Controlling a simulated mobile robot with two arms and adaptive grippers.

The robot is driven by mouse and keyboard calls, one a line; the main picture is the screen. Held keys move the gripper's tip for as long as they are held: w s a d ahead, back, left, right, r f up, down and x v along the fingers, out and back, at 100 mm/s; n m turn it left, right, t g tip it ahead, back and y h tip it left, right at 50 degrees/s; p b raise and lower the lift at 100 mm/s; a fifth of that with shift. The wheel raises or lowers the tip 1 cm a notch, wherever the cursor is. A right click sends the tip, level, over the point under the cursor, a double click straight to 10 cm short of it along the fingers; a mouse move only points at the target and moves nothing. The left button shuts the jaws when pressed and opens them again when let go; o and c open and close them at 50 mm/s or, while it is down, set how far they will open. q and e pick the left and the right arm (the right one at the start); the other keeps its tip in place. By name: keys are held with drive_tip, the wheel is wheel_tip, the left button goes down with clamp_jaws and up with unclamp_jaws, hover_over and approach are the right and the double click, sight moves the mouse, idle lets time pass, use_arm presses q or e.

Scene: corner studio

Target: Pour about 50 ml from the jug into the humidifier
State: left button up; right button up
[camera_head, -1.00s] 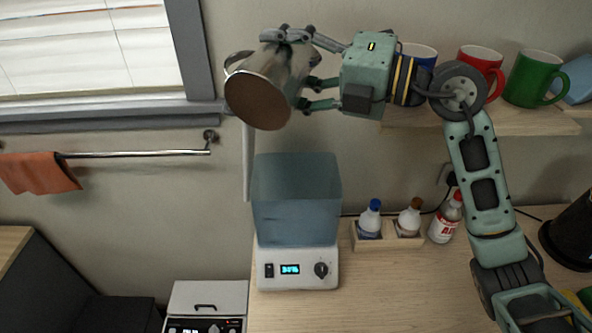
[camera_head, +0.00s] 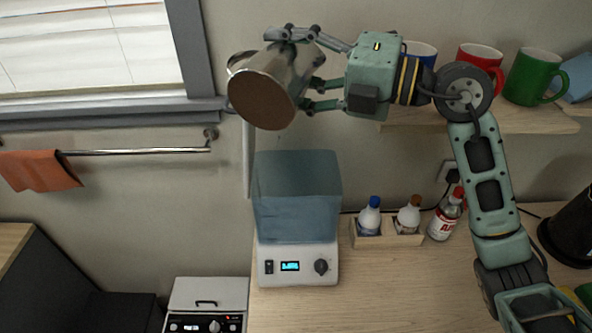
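The metal jug (camera_head: 262,92) is held in the air above the humidifier, tilted with its round brown base toward me; its mouth is hidden. My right gripper (camera_head: 298,72) comes in from the right, its fingers closed around the jug's side. The humidifier (camera_head: 298,265) stands on the wooden counter, with a translucent blue-grey tank (camera_head: 297,197) on a white base with a lit display and a knob. The jug is above the tank and apart from it. I cannot make out a clear stream of water. My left gripper is not in view.
A wooden shelf (camera_head: 470,120) holds blue, red and green mugs (camera_head: 535,78). Small bottles stand in a wooden holder (camera_head: 390,240), beside a red-capped bottle (camera_head: 446,215). A white appliance (camera_head: 207,297) is at lower left. An orange towel (camera_head: 38,171) hangs from a rail.

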sight(296, 53)
drive_tip(key=shift+s+d, duration=0.35)
idle(0.6)
drive_tip(key=b, duration=0.1)
drive_tip(key=s+f+n+b, duration=0.1)
drive_tip(key=b, duration=0.1)
drive_tip(key=shift+s+a+f, duration=0.1)
drive_tip(key=shift+s+a, duration=0.05)
drive_tip(key=shift+a, duration=0.1)
drive_tip(key=n, duration=0.1)
drive_tip(key=r+n, duration=0.2)
drive_tip(key=shift+s+a+r, duration=0.15)
drive_tip(key=shift+s+a, duration=0.1)
drive_tip(key=shift+s, duration=0.05)
drive_tip(key=shift+r+n, duration=0.5)
drive_tip(key=shift+r, duration=0.2)
drive_tip(key=shift+a+r+n, duration=0.15)
drive_tip(key=shift+n, duration=0.35)
drive_tip(key=shift+r, duration=0.1)
